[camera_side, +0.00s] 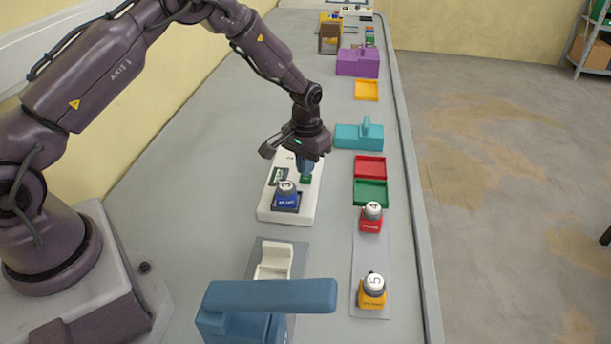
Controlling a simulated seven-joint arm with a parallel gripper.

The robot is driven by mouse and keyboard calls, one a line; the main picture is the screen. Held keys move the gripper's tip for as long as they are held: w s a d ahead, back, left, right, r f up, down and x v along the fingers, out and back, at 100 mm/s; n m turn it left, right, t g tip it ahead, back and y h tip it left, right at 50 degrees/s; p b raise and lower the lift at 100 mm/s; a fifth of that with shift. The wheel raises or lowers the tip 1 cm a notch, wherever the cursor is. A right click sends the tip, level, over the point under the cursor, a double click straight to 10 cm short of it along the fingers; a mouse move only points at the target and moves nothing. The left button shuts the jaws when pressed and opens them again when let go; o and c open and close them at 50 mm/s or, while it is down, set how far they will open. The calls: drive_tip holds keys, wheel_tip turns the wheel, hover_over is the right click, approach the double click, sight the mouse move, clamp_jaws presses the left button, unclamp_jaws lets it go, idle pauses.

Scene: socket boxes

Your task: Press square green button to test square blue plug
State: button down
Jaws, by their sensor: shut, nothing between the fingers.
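The square blue plug (287,200), with a grey-white top, stands upright at the socket in the near part of the white box (265,215). The green button (306,179) is on the same box, behind and to the right of the plug. My gripper (305,170) is shut and empty, pointing down right at the button. I cannot tell whether the fingertips touch it, and they hide part of it. A small dark green panel (279,176) with light markings is left of the button.
Red (370,167) and green (370,193) trays lie to the right. A red plug (371,218) and a yellow plug (372,292) stand on a grey strip. A teal block (358,137) is behind. A blue-handled object (265,300) and white holder (274,261) are in front.

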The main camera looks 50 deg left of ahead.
drive_tip(key=shift+f, duration=0.8)
drive_tip(key=shift+r, duration=2.85)
drive_tip(key=shift+s, duration=0.1)
drive_tip(key=s, duration=0.2)
drive_tip(key=s+g, duration=0.1)
drive_tip(key=shift+s+d, duration=0.25)
drive_tip(key=s+d+r+m+t, duration=0.1)
drive_tip(key=s+d+r+t, duration=0.1)
drive_tip(key=s+r, duration=1)
drive_tip(key=s+d+r+m+t, duration=0.2)
drive_tip(key=s+d+r+t, duration=0.1)
drive_tip(key=s+r, duration=0.9)
drive_tip(key=shift+r+t, duration=0.8)
